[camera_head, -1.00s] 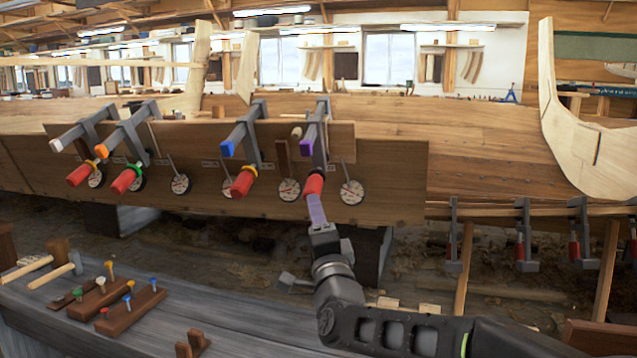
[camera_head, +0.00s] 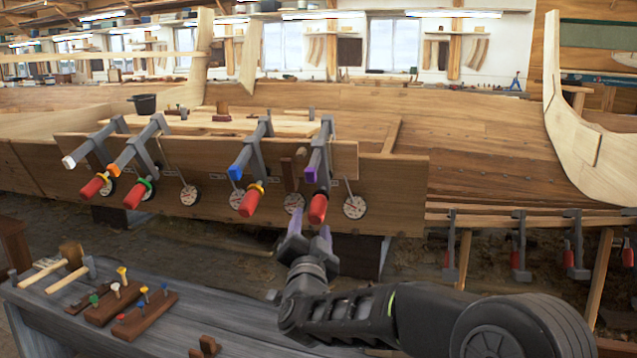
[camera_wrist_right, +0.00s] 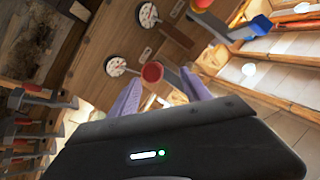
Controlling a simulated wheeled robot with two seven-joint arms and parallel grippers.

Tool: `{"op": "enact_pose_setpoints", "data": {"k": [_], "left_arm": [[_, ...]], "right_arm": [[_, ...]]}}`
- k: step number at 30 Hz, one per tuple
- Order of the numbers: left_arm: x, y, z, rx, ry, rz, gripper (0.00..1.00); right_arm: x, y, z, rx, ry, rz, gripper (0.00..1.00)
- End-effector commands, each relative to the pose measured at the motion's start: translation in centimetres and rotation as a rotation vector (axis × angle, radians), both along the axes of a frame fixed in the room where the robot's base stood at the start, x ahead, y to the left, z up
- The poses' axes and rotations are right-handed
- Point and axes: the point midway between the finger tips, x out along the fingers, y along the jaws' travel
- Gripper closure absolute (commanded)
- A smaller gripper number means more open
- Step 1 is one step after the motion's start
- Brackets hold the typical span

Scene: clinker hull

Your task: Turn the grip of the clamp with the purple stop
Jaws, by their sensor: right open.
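The clamp with the purple stop (camera_head: 310,174) is the rightmost of the clamps on the hull plank. Its red grip (camera_head: 318,209) hangs below the bar, tilted down. My right gripper (camera_head: 309,236) is just below the grip, open, with its two purple-grey fingers apart and pointing up at it. In the right wrist view the round red grip end (camera_wrist_right: 152,72) shows between the spread fingers; I see no contact. The purple stop is not clear there. My left gripper is not in view.
Neighbouring clamps have a blue stop (camera_head: 237,172), an orange stop (camera_head: 117,169) and a white stop (camera_head: 70,161). Round dials (camera_head: 355,207) hang along the plank (camera_head: 400,190). A bench (camera_head: 235,310) with mallets and coloured pegs stands at lower left.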

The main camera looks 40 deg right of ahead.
Motion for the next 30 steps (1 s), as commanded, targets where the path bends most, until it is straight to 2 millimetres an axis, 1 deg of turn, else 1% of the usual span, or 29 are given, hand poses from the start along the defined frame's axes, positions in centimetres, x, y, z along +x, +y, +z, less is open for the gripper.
{"op": "enact_pose_setpoints", "data": {"k": [1, 3, 6, 9, 12, 15, 25, 30], "left_arm": [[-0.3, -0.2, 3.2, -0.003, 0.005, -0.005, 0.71], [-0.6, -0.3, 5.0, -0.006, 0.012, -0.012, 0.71], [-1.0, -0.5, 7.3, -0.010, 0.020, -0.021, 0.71], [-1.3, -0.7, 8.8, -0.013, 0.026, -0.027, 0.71], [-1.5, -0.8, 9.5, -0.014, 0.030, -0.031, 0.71], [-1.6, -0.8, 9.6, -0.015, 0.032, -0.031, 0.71], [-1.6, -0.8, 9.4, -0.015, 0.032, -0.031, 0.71], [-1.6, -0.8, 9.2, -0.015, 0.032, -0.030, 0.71]], "right_arm": [[0.4, 0.1, 1.6, -0.064, 0.087, -0.043, 0.44], [0.5, 0.2, 1.5, -0.158, 0.211, -0.106, 0.44], [0.5, 0.2, 1.2, -0.272, 0.383, -0.176, 0.44], [0.3, 0.3, 0.7, -0.360, 0.524, -0.226, 0.44], [0.2, 0.4, 0.2, -0.415, 0.613, -0.252, 0.44], [0.1, 0.4, -0.2, -0.438, 0.653, -0.263, 0.44], [0.1, 0.3, -0.4, -0.442, 0.656, -0.264, 0.44], [0.8, -0.5, -0.4, -0.441, 0.655, -0.267, 0.44]]}}
